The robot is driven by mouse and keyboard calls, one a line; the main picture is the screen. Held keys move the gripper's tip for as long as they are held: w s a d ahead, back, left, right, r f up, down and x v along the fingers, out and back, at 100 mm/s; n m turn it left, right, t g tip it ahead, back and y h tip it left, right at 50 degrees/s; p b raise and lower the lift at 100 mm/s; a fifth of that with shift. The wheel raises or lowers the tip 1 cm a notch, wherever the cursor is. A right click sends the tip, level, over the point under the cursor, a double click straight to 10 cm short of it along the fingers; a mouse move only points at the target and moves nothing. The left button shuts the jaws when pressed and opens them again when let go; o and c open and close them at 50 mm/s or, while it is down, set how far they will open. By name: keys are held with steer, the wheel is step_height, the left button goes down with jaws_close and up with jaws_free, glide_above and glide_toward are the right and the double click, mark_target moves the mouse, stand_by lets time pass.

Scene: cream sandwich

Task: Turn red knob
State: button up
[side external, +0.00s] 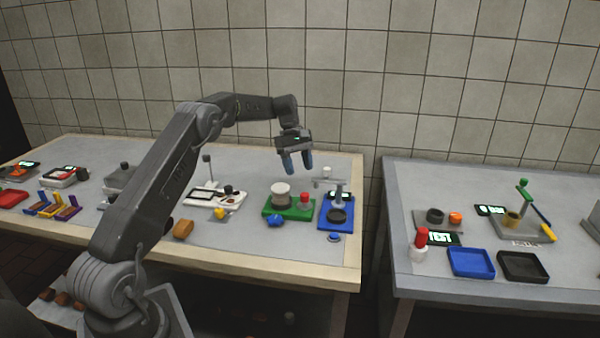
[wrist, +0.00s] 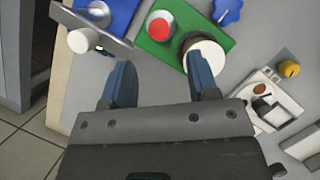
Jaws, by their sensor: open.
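A red knob (side external: 304,198) stands on a green base (side external: 288,214), beside a cylinder with a white top (side external: 281,188). In the wrist view the red knob (wrist: 160,27) has a pale ring around it, and the white-topped cylinder (wrist: 206,55) is to its right. My gripper (side external: 298,170) is open, points down and is above the green base, apart from the knob. In the wrist view its two blue fingers (wrist: 160,78) are spread with nothing between them, and the knob appears beyond the gap.
A blue device (side external: 337,213) with a metal arm stands right of the green base. A blue star-shaped knob (side external: 275,221) sits at the base's front. A white device (side external: 215,195) is to the left. A second table (side external: 400,190) stands across a gap on the right.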

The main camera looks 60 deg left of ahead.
step_height(320, 180, up, 6)
steer(key=m+y, duration=0.4)
steer(key=m, duration=0.2)
glide_above(305, 194)
step_height(305, 194, down, 14)
steer(key=shift+r, duration=0.15)
steer(key=shift+c, duration=0.2)
steer(key=c, duration=0.9)
